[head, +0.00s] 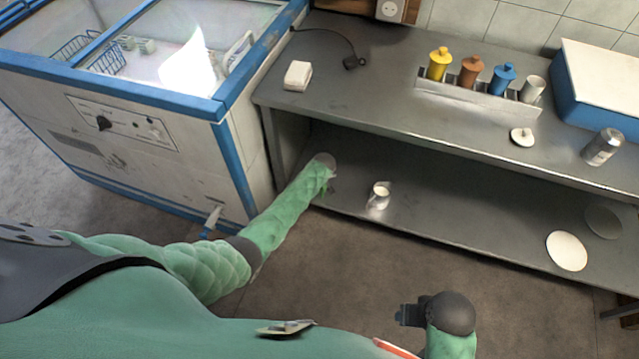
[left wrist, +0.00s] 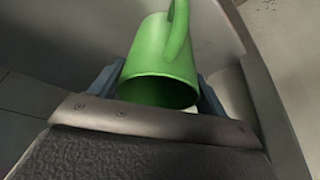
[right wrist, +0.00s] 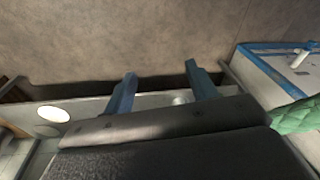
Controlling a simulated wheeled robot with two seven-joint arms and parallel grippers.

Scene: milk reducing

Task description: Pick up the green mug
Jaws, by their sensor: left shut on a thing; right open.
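The green mug (left wrist: 163,62) shows in the left wrist view, with its open rim toward the camera and its handle at the top. My left gripper (left wrist: 160,88) is shut on the mug, one finger on each side of it. In the head view my left arm reaches into the lower shelf, and its gripper (head: 328,172) is mostly hidden; I cannot make out the mug there. My right gripper (right wrist: 158,90) is open and empty. In the head view the right gripper (head: 408,314) is in front of the shelf, over the floor.
A white cup (head: 380,190) stands on the lower shelf (head: 450,215), right of my left gripper. White plates (head: 566,251) are at its right end. The counter above (head: 390,100) holds lidded canisters (head: 471,71) and a can (head: 602,147). A blue-edged freezer (head: 150,110) stands left.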

